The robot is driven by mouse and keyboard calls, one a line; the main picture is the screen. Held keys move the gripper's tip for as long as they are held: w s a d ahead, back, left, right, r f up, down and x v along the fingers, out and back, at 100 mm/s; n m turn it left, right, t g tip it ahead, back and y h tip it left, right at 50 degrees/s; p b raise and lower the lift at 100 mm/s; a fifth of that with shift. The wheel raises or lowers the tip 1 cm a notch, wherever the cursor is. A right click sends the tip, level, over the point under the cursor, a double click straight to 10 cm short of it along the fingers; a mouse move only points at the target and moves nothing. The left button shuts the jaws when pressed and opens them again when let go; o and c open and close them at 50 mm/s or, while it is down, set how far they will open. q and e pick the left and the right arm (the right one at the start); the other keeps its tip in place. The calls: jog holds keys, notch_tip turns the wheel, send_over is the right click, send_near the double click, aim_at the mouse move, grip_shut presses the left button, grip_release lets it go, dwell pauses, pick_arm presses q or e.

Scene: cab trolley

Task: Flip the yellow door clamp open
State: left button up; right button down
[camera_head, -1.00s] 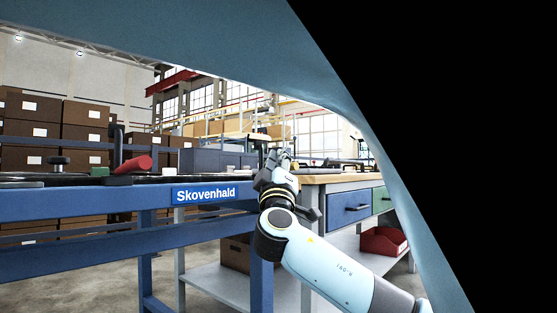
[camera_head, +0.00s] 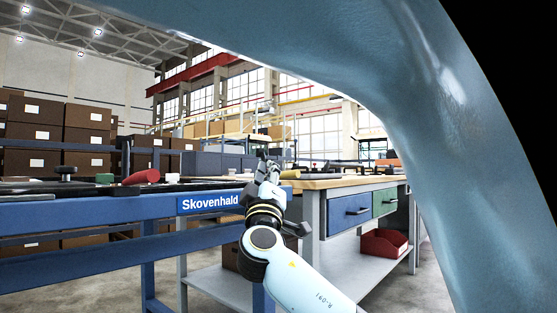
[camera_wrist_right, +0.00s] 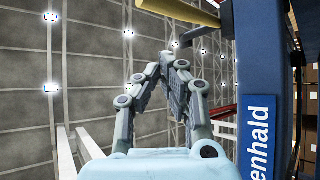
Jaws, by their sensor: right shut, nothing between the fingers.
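My right gripper (camera_head: 268,165) is at the right end of the blue trolley frame, beside the "Skovenhald" label (camera_head: 210,202). Its fingers are shut and empty; in the right wrist view the fingertips (camera_wrist_right: 172,62) meet below and left of a yellow bar (camera_wrist_right: 180,12). This bar sticks out left from the blue frame (camera_wrist_right: 262,60), apart from the fingertips. It may be the yellow door clamp, but only part shows and I cannot tell its position. My left gripper is not in view.
A red cylinder (camera_head: 141,177) and a black knob (camera_head: 66,171) are on the trolley top. A workbench with a blue drawer (camera_head: 349,211) and a red bin (camera_head: 384,243) stands behind right. A large pale blue curved surface blocks the head view's right side.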

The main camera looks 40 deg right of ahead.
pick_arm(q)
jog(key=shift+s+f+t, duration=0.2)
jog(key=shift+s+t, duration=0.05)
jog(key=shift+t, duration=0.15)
pick_arm(e)
jog(key=shift+s+a+f, duration=0.15)
jog(key=shift+a+f, duration=0.6)
jog(key=shift+s+a+f, duration=0.15)
jog(key=shift+a+f, duration=0.55)
jog(key=shift+a, duration=0.05)
